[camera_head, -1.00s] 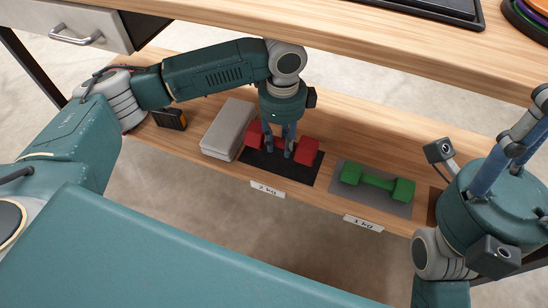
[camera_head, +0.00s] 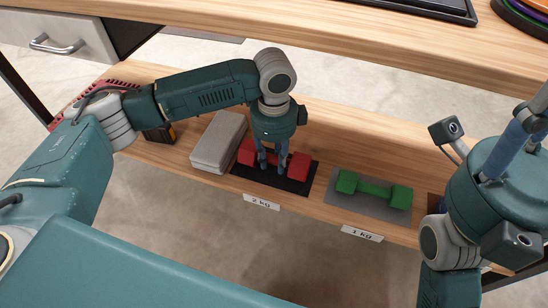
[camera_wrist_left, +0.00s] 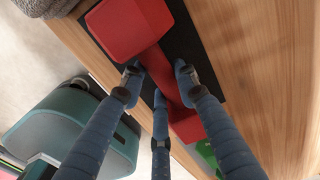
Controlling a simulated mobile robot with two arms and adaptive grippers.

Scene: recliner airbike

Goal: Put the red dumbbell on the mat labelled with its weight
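The red dumbbell (camera_head: 299,166) is over the black mat (camera_head: 262,178) behind the "2 kg" label (camera_head: 262,202) on the lower shelf. I cannot tell whether it touches the mat. My left gripper (camera_head: 272,164) points down with its fingers around the dumbbell's handle and looks shut on it. In the left wrist view the dumbbell's near red head (camera_wrist_left: 130,25) and handle show, with the fingertips (camera_wrist_left: 158,82) on both sides of the handle. My right gripper (camera_head: 528,130) is at the right edge, pointing up, its opening unclear.
A green dumbbell (camera_head: 374,190) lies on a grey mat (camera_head: 350,204) behind the "1 kg" label (camera_head: 361,234). The upper tabletop (camera_head: 330,45) overhangs behind my left arm.

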